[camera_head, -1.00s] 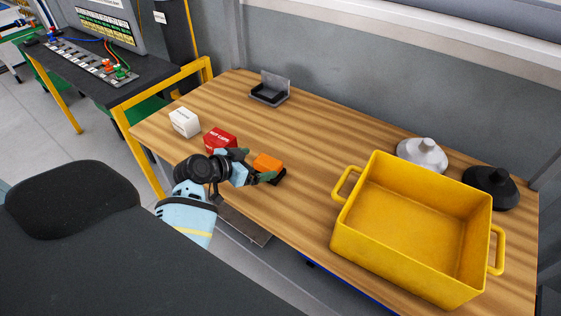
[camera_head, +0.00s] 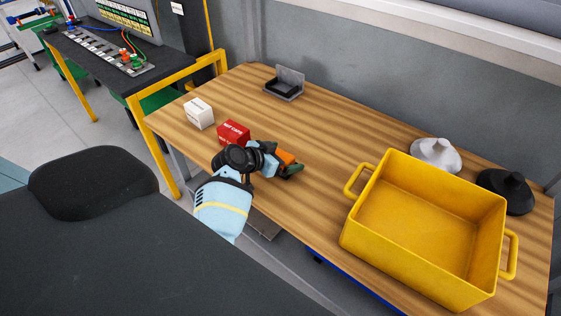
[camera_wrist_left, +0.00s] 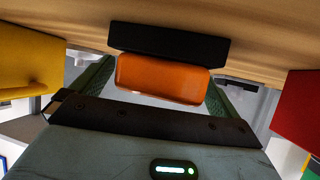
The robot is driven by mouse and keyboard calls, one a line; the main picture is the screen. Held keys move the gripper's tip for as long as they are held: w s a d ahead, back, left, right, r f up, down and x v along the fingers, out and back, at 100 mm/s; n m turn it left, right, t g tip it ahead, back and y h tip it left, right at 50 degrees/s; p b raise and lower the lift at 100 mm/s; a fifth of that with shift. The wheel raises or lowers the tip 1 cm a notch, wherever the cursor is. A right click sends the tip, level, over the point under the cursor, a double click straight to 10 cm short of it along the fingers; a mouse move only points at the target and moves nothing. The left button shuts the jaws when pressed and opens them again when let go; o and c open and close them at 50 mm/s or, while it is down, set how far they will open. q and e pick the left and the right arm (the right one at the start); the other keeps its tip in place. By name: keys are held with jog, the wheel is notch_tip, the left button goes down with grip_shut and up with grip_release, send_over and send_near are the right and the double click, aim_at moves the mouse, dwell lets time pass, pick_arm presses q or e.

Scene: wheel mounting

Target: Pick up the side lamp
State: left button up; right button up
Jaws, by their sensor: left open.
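The side lamp appears to be the small orange block (camera_head: 285,157) with a black base, near the front edge of the wooden table. It is partly hidden by my left gripper (camera_head: 283,160) in the head view. In the left wrist view, the orange body (camera_wrist_left: 162,79) sits between the two green fingers, with its black base (camera_wrist_left: 168,44) against the table. My left gripper is open, with a finger on each side of the lamp. I cannot tell whether the fingers touch it. My right gripper is not in view.
A red box (camera_head: 234,132) and a white box (camera_head: 199,113) stand left of the lamp. A large yellow crate (camera_head: 372,232) fills the table's right part, with a white (camera_head: 436,155) and a black domed object (camera_head: 506,190) behind it.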

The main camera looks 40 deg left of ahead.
pick_arm(q)
jog(key=shift+w+d+f, duration=0.1)
jog(key=shift+w+f, duration=0.2)
jog(key=shift+w, duration=0.05)
jog(key=c, duration=1)
jog(key=shift+o, duration=0.2)
jog(key=shift+r, duration=0.15)
